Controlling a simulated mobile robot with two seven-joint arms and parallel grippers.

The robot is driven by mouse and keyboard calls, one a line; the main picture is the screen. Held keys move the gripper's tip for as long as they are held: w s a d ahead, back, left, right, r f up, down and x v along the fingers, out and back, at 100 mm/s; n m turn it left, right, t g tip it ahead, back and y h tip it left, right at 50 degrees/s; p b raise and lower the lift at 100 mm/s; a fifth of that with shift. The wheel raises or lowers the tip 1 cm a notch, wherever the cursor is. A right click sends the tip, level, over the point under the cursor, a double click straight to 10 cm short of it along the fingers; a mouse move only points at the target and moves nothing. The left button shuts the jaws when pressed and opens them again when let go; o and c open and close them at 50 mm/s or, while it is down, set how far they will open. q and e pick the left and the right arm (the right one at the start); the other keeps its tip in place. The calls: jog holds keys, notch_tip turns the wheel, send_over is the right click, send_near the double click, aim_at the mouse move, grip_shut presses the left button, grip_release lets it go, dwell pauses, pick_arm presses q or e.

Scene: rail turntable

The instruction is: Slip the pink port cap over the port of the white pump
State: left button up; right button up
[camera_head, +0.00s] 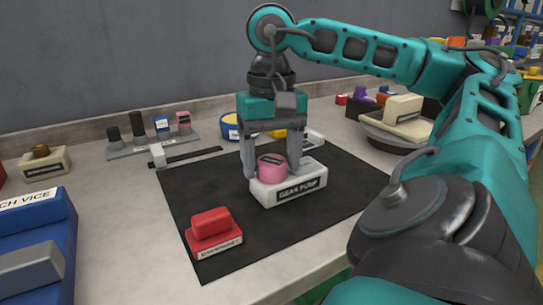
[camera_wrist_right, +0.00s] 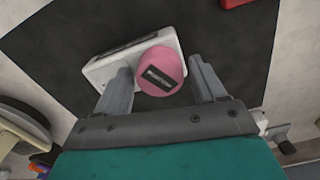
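The white pump (camera_head: 312,187), labelled "GEAR PUMP", lies on the black mat; it also shows in the right wrist view (camera_wrist_right: 101,72). The pink port cap (camera_head: 271,168) sits upright at the pump's left end, with a dark label on its top (camera_wrist_right: 160,72). The port itself is hidden, apparently beneath the cap. My right gripper (camera_head: 271,172) points down with one finger on each side of the cap. Small gaps show between cap and fingers in the right wrist view (camera_wrist_right: 160,75), so it is open. My left gripper is not in view.
A red block (camera_head: 212,234) lies at the mat's (camera_head: 186,194) front left. A grey rack (camera_head: 150,143) with several small parts stands at the back left. A blue vice (camera_head: 50,235) fills the left front. A round stand (camera_head: 385,137) bears a cream block (camera_head: 400,108) at right.

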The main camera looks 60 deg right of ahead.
jog(key=shift+o, duration=0.8)
notch_tip(320, 180, up, 13)
jog(key=p, duration=0.8)
jog(key=shift+f, duration=0.1)
